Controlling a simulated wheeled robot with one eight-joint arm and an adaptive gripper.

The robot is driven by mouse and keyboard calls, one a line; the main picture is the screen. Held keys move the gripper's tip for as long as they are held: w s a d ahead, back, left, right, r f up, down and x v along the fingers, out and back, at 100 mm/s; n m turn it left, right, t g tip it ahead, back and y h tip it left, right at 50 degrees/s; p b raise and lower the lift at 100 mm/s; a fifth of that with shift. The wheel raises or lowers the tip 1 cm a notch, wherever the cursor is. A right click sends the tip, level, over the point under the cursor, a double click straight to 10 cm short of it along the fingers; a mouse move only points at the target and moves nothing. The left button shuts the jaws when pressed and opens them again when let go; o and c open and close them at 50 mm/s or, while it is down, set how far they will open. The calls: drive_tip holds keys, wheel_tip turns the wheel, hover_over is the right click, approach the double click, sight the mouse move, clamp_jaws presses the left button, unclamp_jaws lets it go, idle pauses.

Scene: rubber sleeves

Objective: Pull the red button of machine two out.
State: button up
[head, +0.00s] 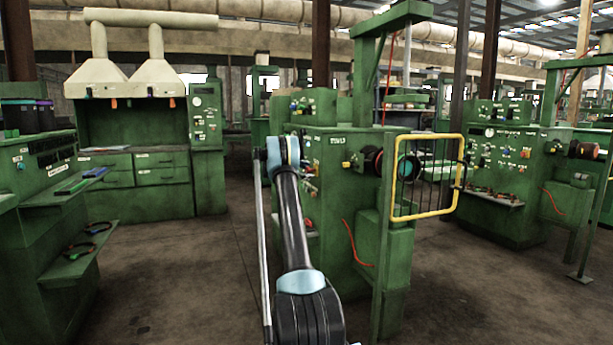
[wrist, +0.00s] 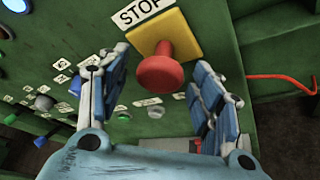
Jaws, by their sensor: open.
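The red button (wrist: 162,75) is a mushroom head on a yellow plate (wrist: 184,36), with a STOP label (wrist: 142,11) beside it, on a green machine panel in the wrist view. My gripper (wrist: 164,88) is open, one finger on each side of the button's line, and empty. Whether either finger touches the button I cannot tell. In the head view my arm reaches to the green machine (head: 335,150) in the middle. My fingers are hidden there behind my own arm. The machine's number is too small to read.
A yellow-framed guard (head: 427,218) sticks out on the machine's right side. A red cable (wrist: 282,80) hangs right of the button. Several knobs and lamps sit left of it. Another green machine (head: 505,170) stands at right. The floor (head: 180,270) at left is clear.

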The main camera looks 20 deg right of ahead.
drive_tip(key=v, duration=1.1)
drive_tip(key=shift+a, duration=0.25)
drive_tip(key=s+a+r+m+g+y, duration=0.1)
drive_tip(key=s+a+r+m+y, duration=0.15)
drive_tip(key=s, duration=0.75)
drive_tip(key=s+a+r+m+y, duration=0.15)
drive_tip(key=s+r, duration=0.25)
drive_tip(key=s, duration=0.6)
drive_tip(key=s+a+f+m+g+y, duration=0.1)
drive_tip(key=s+a+m, duration=0.15)
drive_tip(key=s, duration=0.75)
drive_tip(key=s+a+f+m+y, duration=0.1)
drive_tip(key=s+a+y, duration=0.15)
drive_tip(key=s, duration=0.85)
drive_tip(key=s+a+f+m+y, duration=0.1)
drive_tip(key=s+a+f, duration=0.4)
drive_tip(key=s, duration=0.7)
drive_tip(key=s+a+f+m+y, duration=0.2)
drive_tip(key=s+a+f+y, duration=0.1)
drive_tip(key=s+f, duration=0.7)
drive_tip(key=s+a+f+m+g+y, duration=0.1)
drive_tip(key=s+a+f, duration=0.5)
drive_tip(key=s, duration=0.9)
drive_tip(key=shift+s+a+f+m+y, duration=0.35)
drive_tip(key=shift+f+m+y, duration=0.25)
drive_tip(key=shift+f, duration=0.25)
